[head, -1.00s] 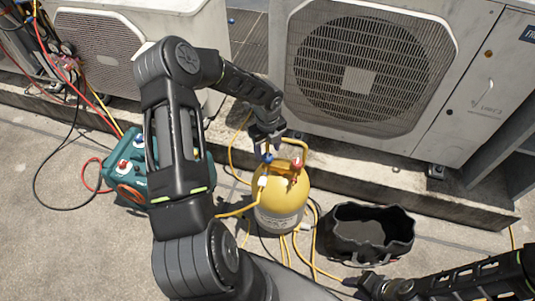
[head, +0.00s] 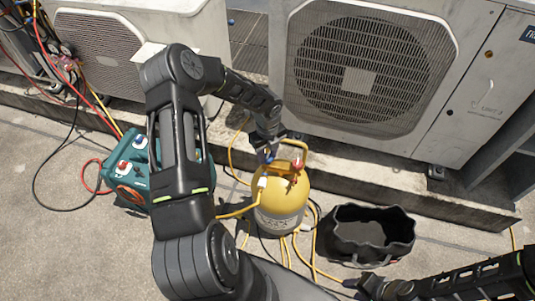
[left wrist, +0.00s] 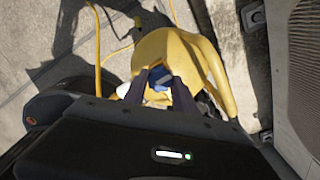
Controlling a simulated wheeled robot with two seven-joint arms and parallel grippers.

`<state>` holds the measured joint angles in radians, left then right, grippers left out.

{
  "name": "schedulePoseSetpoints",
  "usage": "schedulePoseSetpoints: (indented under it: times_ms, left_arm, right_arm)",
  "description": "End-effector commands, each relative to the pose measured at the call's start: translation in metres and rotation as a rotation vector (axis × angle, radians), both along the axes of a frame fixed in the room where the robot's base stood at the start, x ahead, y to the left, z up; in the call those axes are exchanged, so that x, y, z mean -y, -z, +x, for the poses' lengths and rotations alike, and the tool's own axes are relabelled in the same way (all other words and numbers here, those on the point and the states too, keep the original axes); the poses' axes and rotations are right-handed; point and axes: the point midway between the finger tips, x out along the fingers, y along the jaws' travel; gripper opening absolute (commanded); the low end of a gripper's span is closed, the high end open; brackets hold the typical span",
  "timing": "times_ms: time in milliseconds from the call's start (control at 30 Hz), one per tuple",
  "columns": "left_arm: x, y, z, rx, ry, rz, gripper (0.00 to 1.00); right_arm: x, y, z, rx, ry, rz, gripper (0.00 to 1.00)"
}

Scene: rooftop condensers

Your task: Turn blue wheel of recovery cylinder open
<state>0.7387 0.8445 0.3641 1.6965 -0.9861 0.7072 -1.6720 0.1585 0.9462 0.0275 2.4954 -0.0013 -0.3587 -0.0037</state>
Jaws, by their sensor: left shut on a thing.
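The yellow recovery cylinder (head: 281,208) stands upright on the concrete in the middle of the head view. Its blue wheel (head: 268,158) sits at the top left, mostly covered by my gripper, and its red wheel (head: 297,164) is to the right. My left gripper (head: 267,153) reaches down from above and is shut on the blue wheel. In the left wrist view the blue wheel (left wrist: 158,86) shows between the two fingers (left wrist: 158,92), with the yellow cylinder (left wrist: 165,45) beyond. My right gripper (head: 385,288) is low at the right, away from the cylinder; its fingers are unclear.
A black open tool bag (head: 368,250) stands right of the cylinder. A teal recovery machine (head: 125,170) is at the left, partly behind my arm. Yellow hoses (head: 238,211) run around the cylinder. A large condenser unit (head: 470,100) stands behind on a concrete ledge.

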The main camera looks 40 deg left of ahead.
Motion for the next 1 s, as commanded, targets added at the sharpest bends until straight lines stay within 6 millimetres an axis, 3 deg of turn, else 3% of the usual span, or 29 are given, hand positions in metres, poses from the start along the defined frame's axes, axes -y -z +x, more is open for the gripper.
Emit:
schedulePoseSetpoints:
  times_ms: [200,667,1000]
  left_arm:
    - [0.0,0.0,0.0,0.0,0.0,0.0,0.0]
    - [0.0,0.0,0.0,0.001,-0.042,0.002,0.0]
    - [0.0,0.001,0.001,0.002,-0.235,0.002,0.0]
  right_arm:
    - [0.0,0.0,0.0,0.0,0.0,0.0,0.36]
    - [0.0,0.002,0.0,0.0,0.0,0.0,0.36]
    - [0.0,0.01,0.0,0.0,0.0,0.0,0.36]
